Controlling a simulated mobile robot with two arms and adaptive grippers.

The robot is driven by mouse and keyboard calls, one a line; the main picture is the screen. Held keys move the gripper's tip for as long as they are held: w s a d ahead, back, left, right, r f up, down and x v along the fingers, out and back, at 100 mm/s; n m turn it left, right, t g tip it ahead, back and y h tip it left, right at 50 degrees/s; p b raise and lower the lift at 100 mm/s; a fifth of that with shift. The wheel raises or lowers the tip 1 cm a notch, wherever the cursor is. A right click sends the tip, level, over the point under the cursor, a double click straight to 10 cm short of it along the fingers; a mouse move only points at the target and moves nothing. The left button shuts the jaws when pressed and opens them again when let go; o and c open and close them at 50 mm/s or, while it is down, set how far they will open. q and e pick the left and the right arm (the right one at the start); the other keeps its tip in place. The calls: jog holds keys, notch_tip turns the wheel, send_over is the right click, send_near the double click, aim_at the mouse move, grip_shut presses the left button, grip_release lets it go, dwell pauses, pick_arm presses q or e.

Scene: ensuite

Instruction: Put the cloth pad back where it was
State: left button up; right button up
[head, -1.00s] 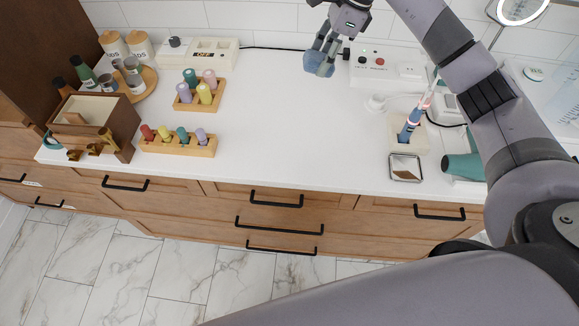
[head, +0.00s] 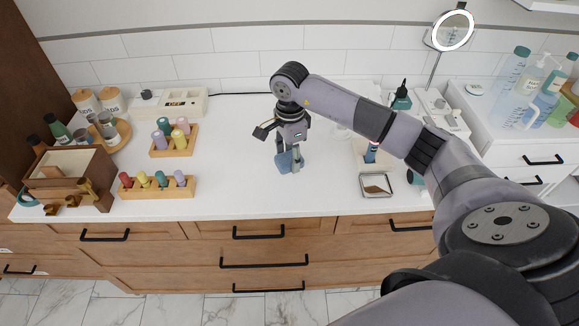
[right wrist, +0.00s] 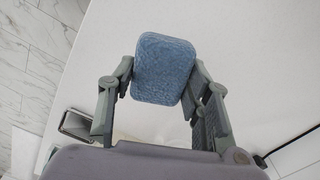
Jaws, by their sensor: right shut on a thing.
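The blue cloth pad (head: 284,162) is held between the fingers of my right gripper (head: 290,158), over the middle of the white counter (head: 240,190). In the right wrist view the pad (right wrist: 164,69) is a rounded blue block with a textured face, gripped between the two fingers (right wrist: 162,90). The white counter shows behind it. I cannot tell how far the pad is above the surface. My left gripper is not in view.
Two wooden peg blocks (head: 157,192) (head: 174,148) and a brown wooden box (head: 70,178) stand at the left. A small metal-framed tray (head: 376,186) lies right of the gripper. A lit ring mirror (head: 453,31) stands at the back right. The counter's middle is clear.

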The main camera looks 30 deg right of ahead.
aim_at(289, 178)
jog(key=shift+w+f, duration=0.1)
jog(key=shift+f, duration=0.95)
notch_tip(289, 178, down, 3)
jog(key=shift+f+p, duration=0.15)
jog(key=shift+p, duration=0.35)
jog(key=shift+f, duration=0.15)
jog(key=o, duration=0.8)
jog(key=shift+c, duration=0.2)
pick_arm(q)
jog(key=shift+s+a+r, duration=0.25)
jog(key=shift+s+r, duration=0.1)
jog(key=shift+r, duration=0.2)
pick_arm(e)
jog(key=shift+o, duration=1.2)
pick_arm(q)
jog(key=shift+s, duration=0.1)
